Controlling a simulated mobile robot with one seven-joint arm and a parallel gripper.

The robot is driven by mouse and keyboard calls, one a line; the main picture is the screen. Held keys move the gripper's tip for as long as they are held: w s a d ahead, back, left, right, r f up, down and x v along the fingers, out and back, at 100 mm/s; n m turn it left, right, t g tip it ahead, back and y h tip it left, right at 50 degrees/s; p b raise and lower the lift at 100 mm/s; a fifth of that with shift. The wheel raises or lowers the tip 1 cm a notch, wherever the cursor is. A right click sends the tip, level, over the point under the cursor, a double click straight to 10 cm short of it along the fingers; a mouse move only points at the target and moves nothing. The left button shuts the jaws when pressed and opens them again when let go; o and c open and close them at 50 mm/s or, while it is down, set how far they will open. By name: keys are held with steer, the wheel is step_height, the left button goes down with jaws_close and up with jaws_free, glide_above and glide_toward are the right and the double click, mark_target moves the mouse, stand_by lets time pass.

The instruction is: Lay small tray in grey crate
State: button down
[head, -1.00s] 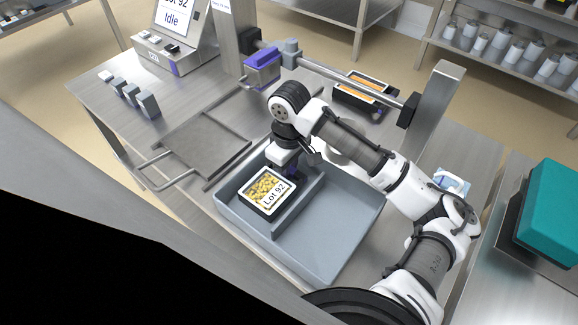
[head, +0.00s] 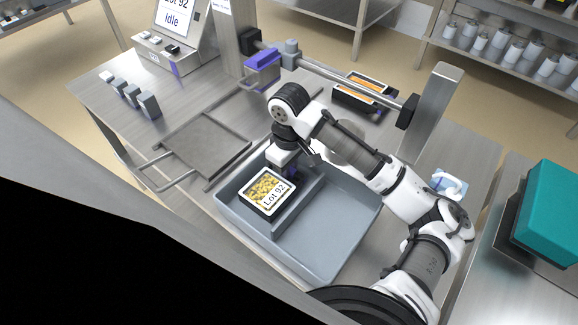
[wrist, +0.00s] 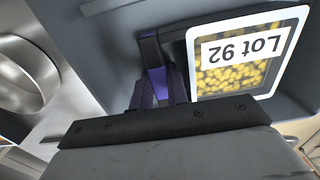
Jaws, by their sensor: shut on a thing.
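In the wrist view the small tray (wrist: 240,62) fills the upper right. In the head view my gripper (head: 292,172) is at the tray's upper right side, partly hidden by my wrist.
The crate's right compartment is empty. A metal plate with a handle (head: 205,145) lies left of the crate. A black tray with orange contents (head: 362,92) stands behind my arm. A teal box (head: 550,215) is at far right. Small grey blocks (head: 148,104) stand at left.

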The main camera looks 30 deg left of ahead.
steer(key=c, duration=1.3)
jaws_free()
steer(key=c, duration=0.3)
step_height(320, 180, up, 7)
steer(key=p, duration=0.6)
steer(key=shift+p, duration=0.3)
